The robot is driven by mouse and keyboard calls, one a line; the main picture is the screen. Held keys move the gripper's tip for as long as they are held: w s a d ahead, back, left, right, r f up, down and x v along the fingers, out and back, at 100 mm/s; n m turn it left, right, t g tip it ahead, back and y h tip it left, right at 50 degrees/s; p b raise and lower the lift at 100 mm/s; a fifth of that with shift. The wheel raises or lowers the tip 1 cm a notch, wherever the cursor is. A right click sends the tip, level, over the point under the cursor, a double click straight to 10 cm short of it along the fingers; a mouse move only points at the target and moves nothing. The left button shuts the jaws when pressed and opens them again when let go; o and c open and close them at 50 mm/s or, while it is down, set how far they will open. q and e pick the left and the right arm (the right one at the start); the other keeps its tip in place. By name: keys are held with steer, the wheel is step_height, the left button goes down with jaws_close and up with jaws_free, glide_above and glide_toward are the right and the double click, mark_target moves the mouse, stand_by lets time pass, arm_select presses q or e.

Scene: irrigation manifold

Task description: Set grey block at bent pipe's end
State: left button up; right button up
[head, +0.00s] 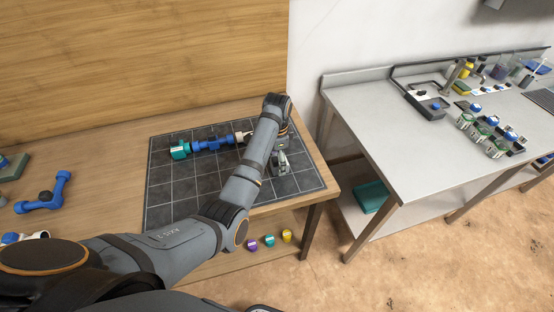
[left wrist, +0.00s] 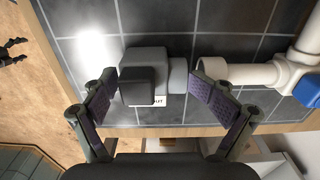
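The white bent pipe (left wrist: 255,74) ends just right of the stub, a small gap apart; in the head view this pipe (head: 241,136) is partly behind my left arm. My left gripper (left wrist: 158,88) has its fingers on either side of the block, with narrow gaps visible. In the head view the left gripper (head: 281,164) points down at the mat's right part, largely hiding the block. My right gripper is out of view.
Blue pipe (head: 205,145) and a teal block (head: 180,150) continue the line leftward on the mat. A loose blue bent pipe (head: 45,195) lies at the table's left. A metal bench (head: 370,115) with fittings stands right. The mat's front left is clear.

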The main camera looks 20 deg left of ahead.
arm_select(q)
steer(key=shift+w+r, duration=0.1)
steer(key=shift+r, duration=0.2)
step_height(320, 180, up, 4)
steer(key=shift+r, duration=0.25)
step_height(320, 180, up, 8)
steer(key=p, duration=0.7)
